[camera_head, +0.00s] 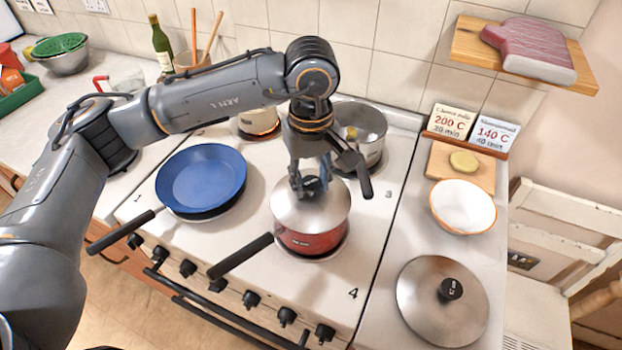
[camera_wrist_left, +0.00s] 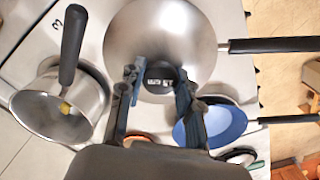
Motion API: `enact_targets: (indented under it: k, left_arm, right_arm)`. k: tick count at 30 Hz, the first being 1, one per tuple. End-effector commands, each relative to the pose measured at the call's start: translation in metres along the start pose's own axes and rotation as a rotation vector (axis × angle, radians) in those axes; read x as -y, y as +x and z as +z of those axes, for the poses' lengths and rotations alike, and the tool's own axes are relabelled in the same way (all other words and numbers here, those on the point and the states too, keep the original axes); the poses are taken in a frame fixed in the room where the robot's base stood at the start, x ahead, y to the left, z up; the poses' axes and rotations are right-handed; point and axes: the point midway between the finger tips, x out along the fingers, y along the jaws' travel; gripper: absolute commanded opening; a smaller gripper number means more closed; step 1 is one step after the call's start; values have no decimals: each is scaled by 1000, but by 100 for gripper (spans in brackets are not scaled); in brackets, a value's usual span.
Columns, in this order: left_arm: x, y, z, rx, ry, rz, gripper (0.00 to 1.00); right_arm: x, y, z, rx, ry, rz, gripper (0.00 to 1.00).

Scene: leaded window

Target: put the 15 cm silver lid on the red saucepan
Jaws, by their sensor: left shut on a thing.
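The red saucepan (camera_head: 312,243) stands on the front right burner of the white stove, its black handle pointing to the lower left. The silver lid (camera_head: 325,208) covers its top; I cannot tell whether the rim is fully seated. My left gripper (camera_head: 311,188) reaches down from above and is shut on the lid's black knob. In the left wrist view, the lid (camera_wrist_left: 160,30) fills the upper middle and hides the pan's body. The fingers (camera_wrist_left: 158,88) are on both sides of the knob (camera_wrist_left: 160,75). My right gripper is not in view.
A blue frying pan (camera_head: 201,178) is left of the saucepan. A steel saucepan (camera_head: 362,122) stands behind it, near my wrist. A second silver lid (camera_head: 423,300) lies on the right counter, by a white bowl (camera_head: 463,207). A wooden shelf (camera_head: 470,42) juts out at the upper right.

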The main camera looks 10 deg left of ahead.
Motion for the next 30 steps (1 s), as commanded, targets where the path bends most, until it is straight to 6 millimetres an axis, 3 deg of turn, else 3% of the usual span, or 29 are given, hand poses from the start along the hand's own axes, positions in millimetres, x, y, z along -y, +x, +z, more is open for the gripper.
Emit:
enact_targets:
  k: [30]
  left_arm:
    - [0, 4, 0, -1, 0, 1, 0]
  right_arm:
    - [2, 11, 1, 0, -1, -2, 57]
